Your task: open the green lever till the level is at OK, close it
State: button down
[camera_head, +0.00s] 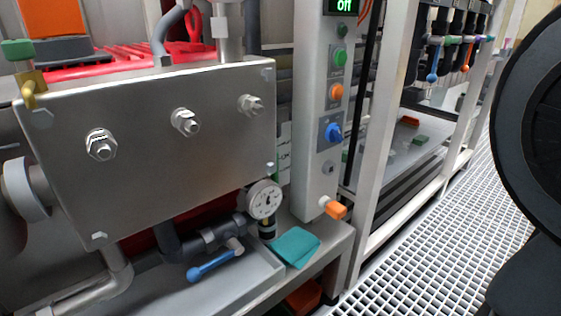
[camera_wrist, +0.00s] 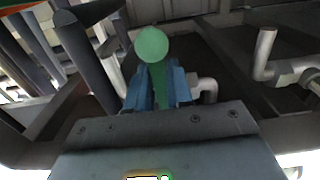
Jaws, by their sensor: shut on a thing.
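The green lever (camera_wrist: 152,45) shows in the wrist view with its round pale-green end toward the camera and its darker green shaft between the blue fingers. My gripper (camera_wrist: 158,82) is shut on that shaft. Neither my gripper nor this hold shows in the head view. A level gauge with an OK mark cannot be made out clearly; a pale label strip (camera_head: 284,160) beside the steel box is partly hidden and its text is too small to read surely.
A steel box (camera_head: 150,150) with bolts fills the left. A round dial gauge (camera_head: 264,200), a blue-handled valve (camera_head: 208,268) and a teal cloth (camera_head: 296,246) sit below it. A control column (camera_head: 322,120) stands at centre. Grating floor (camera_head: 440,240) lies at right.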

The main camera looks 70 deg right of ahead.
jog(key=d+n, duration=0.1)
jog(key=n, duration=0.2)
jog(key=s+d+r+n, duration=0.1)
jog(key=n, duration=0.2)
jog(key=s+d+r+n, duration=0.1)
jog(key=n, duration=0.2)
jog(key=shift+s+d, duration=0.2)
jog(key=shift+d, duration=0.15)
jog(key=shift+s+d+f, duration=0.1)
jog(key=shift+f, duration=0.05)
dwell(4.8)
jog(key=shift+w+a+f+m, duration=0.4)
jog(key=shift+a+m, duration=0.3)
jog(key=shift+m, duration=0.95)
jog(key=shift+w+a+f+m, duration=0.25)
jog(key=shift+w+a+m, duration=0.4)
jog(key=shift+m, duration=0.95)
jog(key=shift+w+a+f+m, duration=0.35)
jog(key=shift+a+m, duration=0.4)
jog(key=shift+m, duration=0.9)
jog(key=c, duration=1.1)
grip_release()
